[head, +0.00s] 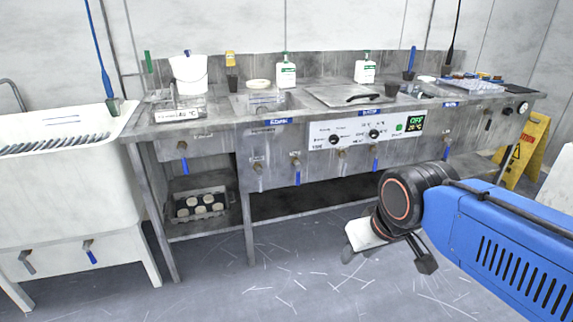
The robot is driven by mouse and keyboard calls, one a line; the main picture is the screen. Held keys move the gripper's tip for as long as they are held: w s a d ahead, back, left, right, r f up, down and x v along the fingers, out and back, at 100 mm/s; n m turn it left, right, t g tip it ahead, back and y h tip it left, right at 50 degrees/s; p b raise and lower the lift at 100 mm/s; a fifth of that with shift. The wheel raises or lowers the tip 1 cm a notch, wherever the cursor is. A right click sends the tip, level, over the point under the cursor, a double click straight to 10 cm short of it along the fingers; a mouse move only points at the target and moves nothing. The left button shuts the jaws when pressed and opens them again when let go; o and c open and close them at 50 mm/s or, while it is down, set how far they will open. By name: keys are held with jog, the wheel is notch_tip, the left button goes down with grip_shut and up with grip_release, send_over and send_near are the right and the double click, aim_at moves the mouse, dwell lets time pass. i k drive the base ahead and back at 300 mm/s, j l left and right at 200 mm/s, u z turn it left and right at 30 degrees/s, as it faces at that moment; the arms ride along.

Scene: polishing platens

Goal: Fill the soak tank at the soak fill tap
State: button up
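A steel bench (215,135) runs along the back wall with several taps on its front. One tap has a blue lever (297,176) hanging down; another blue lever (184,164) is at the bench's left end. A recessed basin (285,102) lies in the bench top, left of a closed steel lid (345,95). The small blue labels are too blurred to read, so I cannot tell which tank or tap is the soak one. My gripper (391,254) is above the floor, in front of and apart from the bench. Its fingers are poorly shown; I see nothing held.
A white tub (60,195) stands at the left with valves below it. A control panel (365,133) with a green display reads OFF. A white bucket (188,75) and bottles (286,73) stand on the bench. A yellow floor sign (525,150) is at right.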

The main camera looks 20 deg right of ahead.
aim_at(298, 176)
jog(key=i+l, duration=0.7)
jog(key=i, duration=0.2)
